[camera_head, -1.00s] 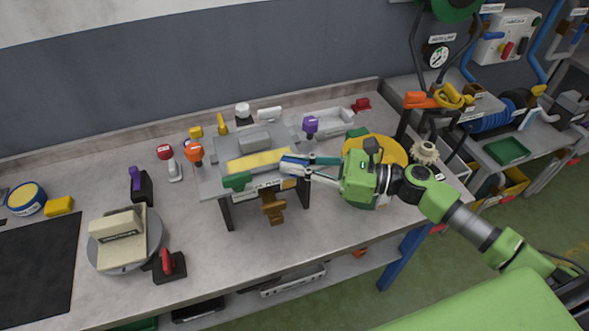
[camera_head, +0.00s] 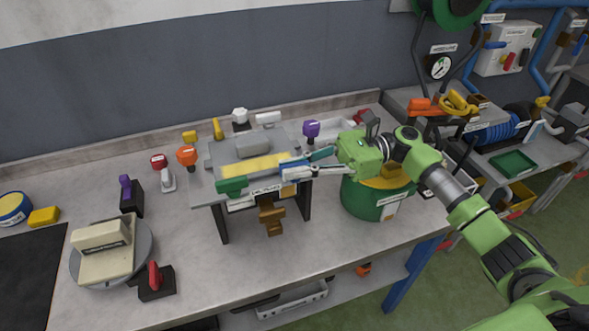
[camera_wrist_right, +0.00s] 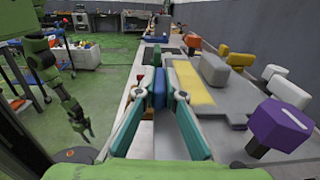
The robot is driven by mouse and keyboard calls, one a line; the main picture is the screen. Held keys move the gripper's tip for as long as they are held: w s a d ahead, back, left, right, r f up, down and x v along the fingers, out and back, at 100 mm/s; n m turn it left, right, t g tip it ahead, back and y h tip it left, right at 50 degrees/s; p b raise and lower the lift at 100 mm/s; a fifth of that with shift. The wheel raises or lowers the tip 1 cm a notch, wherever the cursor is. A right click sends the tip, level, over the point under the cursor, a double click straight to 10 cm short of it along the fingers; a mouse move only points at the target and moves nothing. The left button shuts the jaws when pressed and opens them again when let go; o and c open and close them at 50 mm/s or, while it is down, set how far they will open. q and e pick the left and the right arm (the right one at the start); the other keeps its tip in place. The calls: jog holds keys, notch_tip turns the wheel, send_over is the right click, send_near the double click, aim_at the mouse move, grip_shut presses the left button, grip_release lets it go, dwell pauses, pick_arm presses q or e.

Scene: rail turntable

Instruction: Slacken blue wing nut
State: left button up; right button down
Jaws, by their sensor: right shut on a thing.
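The blue wing nut (camera_head: 291,163) is at the right front of a grey raised fixture (camera_head: 207,190) on the bench. In the head view my right gripper (camera_head: 292,170) reaches it from the right, fingers roughly level. In the right wrist view the blue wing nut (camera_wrist_right: 159,88) stands between the two fingertips (camera_wrist_right: 160,97), which are shut on it. The fingers hide part of it. A green arm that looks like my left one hangs at the left of the right wrist view, its gripper (camera_wrist_right: 87,132) small, away from the bench, its jaws unclear.
Orange (camera_head: 187,156) and purple (camera_head: 311,129) knobs flank the fixture. A green handle (camera_head: 232,186) is at its front left. A green drum (camera_head: 370,202) stands under my right forearm. A turntable (camera_head: 146,249) is at the left. The bench front centre is clear.

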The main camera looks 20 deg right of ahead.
dwell(0.3)
jog(key=c, duration=2.1)
grip_release()
jog(key=shift+c, duration=0.2)
jog(key=d, duration=1.2)
jog(key=shift+s, duration=0.15)
